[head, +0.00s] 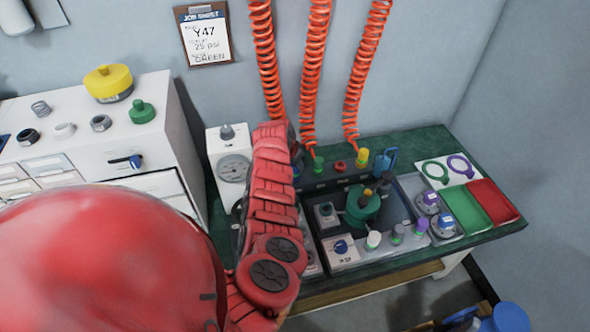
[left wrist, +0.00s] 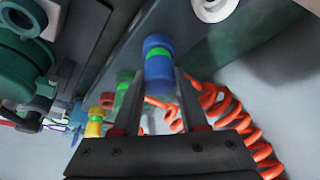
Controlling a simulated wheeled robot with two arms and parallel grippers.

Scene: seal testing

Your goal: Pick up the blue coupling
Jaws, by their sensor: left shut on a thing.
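The blue coupling (left wrist: 158,68) is a short blue cylinder with a green band, standing between the two fingers of my left gripper (left wrist: 160,88) in the left wrist view. The fingers are shut on it. In the head view my left arm reaches over the bench, and the gripper is mostly hidden behind the red arm links. A small bit of blue (head: 296,154) shows beside the arm at the left end of the coupling row. My right gripper is not in view.
A red coupling (head: 339,165) and a yellow coupling (head: 362,156) stand in the row, with orange coiled hoses (head: 311,80) hanging above. A green device (head: 361,207) and knob boxes sit in front. A green tray (head: 465,207) and red tray (head: 492,199) lie at right.

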